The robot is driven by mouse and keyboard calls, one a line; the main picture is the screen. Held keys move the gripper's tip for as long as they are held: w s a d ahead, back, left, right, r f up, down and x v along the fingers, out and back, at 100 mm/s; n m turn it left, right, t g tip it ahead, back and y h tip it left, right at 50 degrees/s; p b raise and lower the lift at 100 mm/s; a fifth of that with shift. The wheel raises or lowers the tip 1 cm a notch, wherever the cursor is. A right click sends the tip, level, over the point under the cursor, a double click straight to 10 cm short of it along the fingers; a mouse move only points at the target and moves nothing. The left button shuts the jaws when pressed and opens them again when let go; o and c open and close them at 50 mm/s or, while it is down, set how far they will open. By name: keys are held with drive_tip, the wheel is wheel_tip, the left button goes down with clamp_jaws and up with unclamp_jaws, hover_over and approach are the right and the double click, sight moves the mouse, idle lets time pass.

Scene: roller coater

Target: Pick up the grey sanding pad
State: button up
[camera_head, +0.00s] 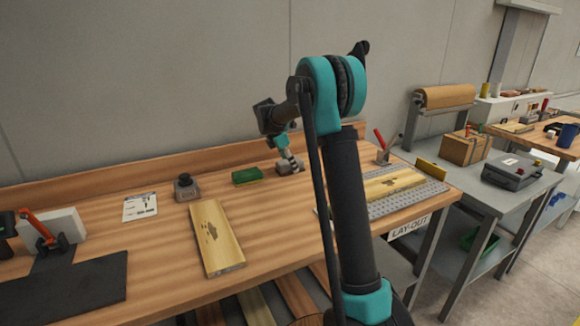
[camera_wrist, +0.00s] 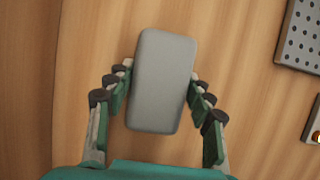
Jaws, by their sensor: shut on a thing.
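The grey sanding pad (camera_wrist: 160,82) is a rounded block seen from above in the wrist view. The fingers of my gripper (camera_wrist: 160,92) are on its left and right sides, shut on it. In the head view my gripper (camera_head: 291,163) reaches down to the workbench (camera_head: 270,222) near its back edge, with the grey pad (camera_head: 286,169) at its fingertips. I cannot tell whether the pad touches the bench top.
A green block (camera_head: 247,176) lies just left of the pad. A wooden board (camera_head: 215,238) lies in front. A perforated metal plate (camera_head: 408,199) with another board (camera_head: 394,184) is at the right. A dark mat (camera_head: 70,288) covers the front left.

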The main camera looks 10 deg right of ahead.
drive_tip(key=shift+r, duration=0.1)
wheel_tip(320, 180, up, 20)
drive_tip(key=shift+r, duration=0.2)
idle(0.3)
drive_tip(key=o, duration=0.5)
drive_tip(key=shift+c, duration=1.4)
